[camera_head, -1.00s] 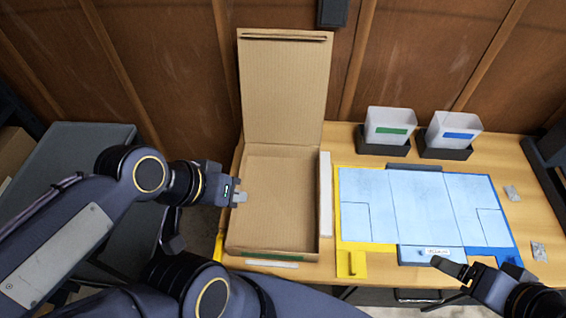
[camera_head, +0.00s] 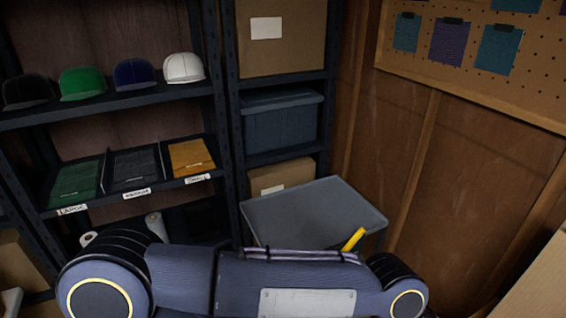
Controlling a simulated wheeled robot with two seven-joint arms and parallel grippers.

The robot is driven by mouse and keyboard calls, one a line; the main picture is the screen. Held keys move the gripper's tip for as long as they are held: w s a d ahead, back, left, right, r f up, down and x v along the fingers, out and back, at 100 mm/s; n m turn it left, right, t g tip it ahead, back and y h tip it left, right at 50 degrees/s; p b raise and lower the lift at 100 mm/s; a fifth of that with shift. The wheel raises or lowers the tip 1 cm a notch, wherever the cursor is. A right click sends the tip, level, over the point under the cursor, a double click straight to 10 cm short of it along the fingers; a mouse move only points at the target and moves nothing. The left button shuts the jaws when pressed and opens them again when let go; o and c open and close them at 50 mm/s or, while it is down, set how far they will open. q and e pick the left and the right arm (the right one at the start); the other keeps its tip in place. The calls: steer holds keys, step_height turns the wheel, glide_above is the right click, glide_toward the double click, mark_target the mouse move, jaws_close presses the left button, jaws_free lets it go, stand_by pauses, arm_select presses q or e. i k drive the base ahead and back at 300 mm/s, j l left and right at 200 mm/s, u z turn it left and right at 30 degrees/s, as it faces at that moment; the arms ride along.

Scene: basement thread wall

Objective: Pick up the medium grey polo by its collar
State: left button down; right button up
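The dark grey folded polo (camera_head: 136,168) lies on the middle shelf of the left rack, in the centre bay above a label that appears to read MEDIUM (camera_head: 137,193). A green folded garment (camera_head: 76,183) lies to its left above the LARGE label, and an orange-yellow one (camera_head: 190,157) to its right above the SMALL label. The polo's collar is too small to make out. My arm crosses the bottom of the view, below the shelves. Neither of my grippers shows.
Caps, including a white one (camera_head: 184,67), line the shelf above. White rolls (camera_head: 157,227) lie below. A grey-lidded bin (camera_head: 310,213) stands right of the rack with a yellow piece (camera_head: 354,239) at its front edge. A pegboard (camera_head: 480,60) hangs at right.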

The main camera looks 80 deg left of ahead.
mark_target(132, 171)
steer(key=k+u, duration=0.35)
steer(key=k+j+u, duration=0.15)
steer(key=u, duration=0.65)
steer(key=j+u, duration=0.1)
steer(key=u, duration=0.75)
steer(key=j+u, duration=0.1)
steer(key=u, duration=1.25)
steer(key=i+u, duration=0.25)
steer(key=i, duration=0.75)
